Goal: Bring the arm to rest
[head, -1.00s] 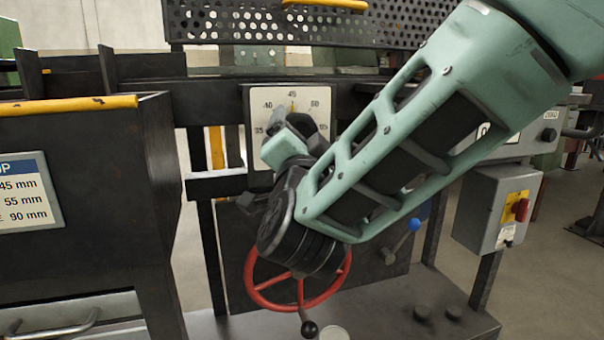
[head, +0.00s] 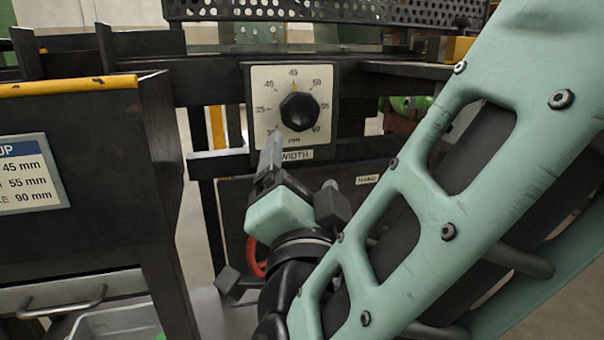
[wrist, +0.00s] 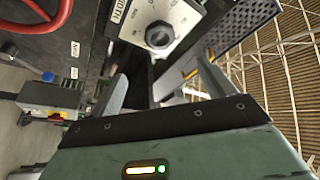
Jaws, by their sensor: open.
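My green arm fills the right side of the head view, and my gripper (head: 300,172) points up just below the dial plate (head: 264,136). Its fingers are apart, with nothing seen between them. One fingertip overlaps the plate's lower edge in the picture; I cannot tell whether it touches. The black width knob (head: 299,111) is in plain view above the gripper, near a yellow mark at 45. In the wrist view my gripper (wrist: 163,85) is open, and the knob (wrist: 160,35) shows beyond the gap between its fingers.
A dark bin with a yellow rail (head: 68,86) stands on the left. The red handwheel (head: 256,258) is mostly hidden behind my gripper and shows at top left in the wrist view (wrist: 36,14). A perforated guard (head: 330,10) runs above the dial. A grey tray (head: 115,318) sits low left.

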